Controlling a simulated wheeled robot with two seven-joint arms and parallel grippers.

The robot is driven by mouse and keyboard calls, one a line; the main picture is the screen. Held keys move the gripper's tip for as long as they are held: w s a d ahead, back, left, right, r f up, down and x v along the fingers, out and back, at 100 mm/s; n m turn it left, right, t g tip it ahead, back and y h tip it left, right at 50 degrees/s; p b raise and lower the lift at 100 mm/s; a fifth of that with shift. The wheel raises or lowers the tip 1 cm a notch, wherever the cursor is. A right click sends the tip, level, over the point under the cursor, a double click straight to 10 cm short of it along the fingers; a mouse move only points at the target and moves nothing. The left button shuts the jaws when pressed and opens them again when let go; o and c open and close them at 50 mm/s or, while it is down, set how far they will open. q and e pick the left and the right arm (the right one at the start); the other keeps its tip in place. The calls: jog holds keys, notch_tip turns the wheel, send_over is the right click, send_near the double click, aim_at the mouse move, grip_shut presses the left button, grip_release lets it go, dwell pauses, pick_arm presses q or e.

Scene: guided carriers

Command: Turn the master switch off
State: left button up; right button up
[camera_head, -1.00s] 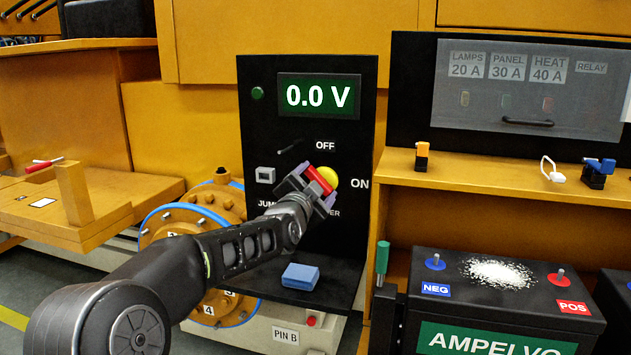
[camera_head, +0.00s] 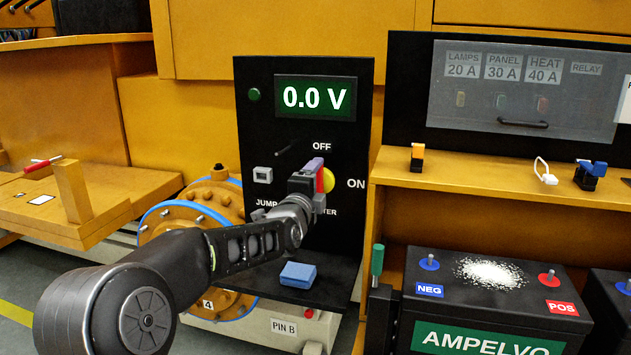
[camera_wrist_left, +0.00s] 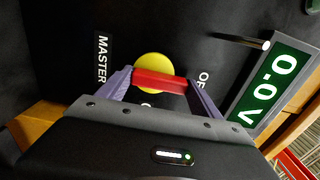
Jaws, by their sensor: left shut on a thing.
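The master switch is a yellow disc (camera_head: 328,180) with a red handle (camera_head: 319,181) on a black panel (camera_head: 345,110). OFF is printed above it and ON to its right. My left gripper (camera_head: 313,182) is shut on the red handle, which now stands about upright and partly hides the disc. In the left wrist view the red handle (camera_wrist_left: 158,80) lies between the purple fingers of my left gripper (camera_wrist_left: 159,84), in front of the yellow disc (camera_wrist_left: 154,60). My right gripper is not in view.
A green display (camera_head: 317,98) reads 0.0 V above the switch. A blue block (camera_head: 298,274) lies on the ledge below. A black battery (camera_head: 500,268) with white powder stands at the right, under a wooden shelf (camera_head: 470,180). An orange flanged part (camera_head: 190,215) is left of the panel.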

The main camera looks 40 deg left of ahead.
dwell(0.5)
pick_arm(q)
jog(key=o, duration=1.4)
jog(key=shift+s, duration=0.1)
jog(key=b+v, duration=0.1)
jog(key=v, duration=0.6)
jog(key=shift+s+d+b, duration=0.2)
jog(key=shift+s+b, duration=0.1)
jog(key=shift+b, duration=0.05)
